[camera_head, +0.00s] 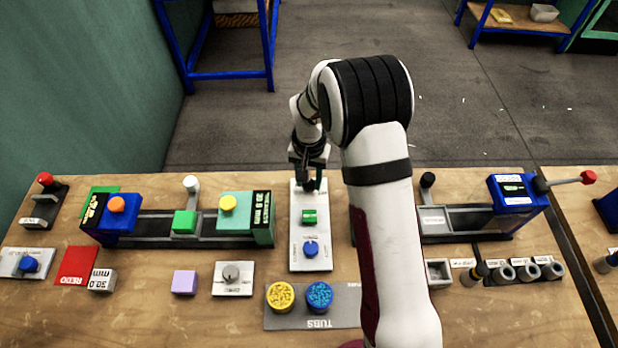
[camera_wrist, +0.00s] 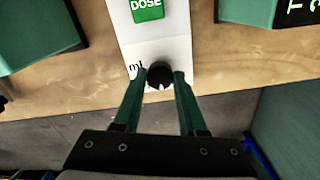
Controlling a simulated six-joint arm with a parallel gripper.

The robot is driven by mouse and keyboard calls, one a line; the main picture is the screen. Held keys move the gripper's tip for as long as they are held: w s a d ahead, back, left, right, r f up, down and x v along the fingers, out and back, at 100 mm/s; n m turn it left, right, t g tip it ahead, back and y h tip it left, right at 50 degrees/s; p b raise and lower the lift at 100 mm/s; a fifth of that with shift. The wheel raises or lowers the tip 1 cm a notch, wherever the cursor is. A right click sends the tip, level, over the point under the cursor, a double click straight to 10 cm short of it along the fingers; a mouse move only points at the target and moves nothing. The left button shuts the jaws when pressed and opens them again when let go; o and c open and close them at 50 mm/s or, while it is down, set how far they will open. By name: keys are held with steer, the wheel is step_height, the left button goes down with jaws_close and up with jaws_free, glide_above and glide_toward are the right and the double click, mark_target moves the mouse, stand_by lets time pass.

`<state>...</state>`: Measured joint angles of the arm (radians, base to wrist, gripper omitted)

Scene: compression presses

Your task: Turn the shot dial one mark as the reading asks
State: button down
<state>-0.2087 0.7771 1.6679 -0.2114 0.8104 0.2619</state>
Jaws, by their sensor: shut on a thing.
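A white panel (camera_head: 311,262) stands mid-bench with a green DOSE button (camera_head: 309,216) and a blue knob (camera_head: 310,248). The black shot dial (camera_wrist: 159,71) is at the panel's far end, beside a "ml" mark. My gripper (camera_wrist: 159,80) is shut on the dial, a green finger on each side. In the head view my gripper (camera_head: 309,182) comes down over the far end of the panel and largely hides the dial. The dial's scale and setting cannot be read. No legible shot reading shows.
A press with green blocks (camera_head: 184,222) is left of the panel, another with a blue block (camera_head: 517,192) right. A grey knob plate (camera_head: 232,278), yellow tub (camera_head: 280,296) and blue tub (camera_head: 319,296) are nearer. My arm hides the bench right of the panel.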

stand_by(0.3)
steer(key=shift+c, duration=2.3)
jaws_free()
steer(key=shift+r, duration=0.15)
step_height(320, 180, up, 16)
steer(key=shift+f, duration=0.2)
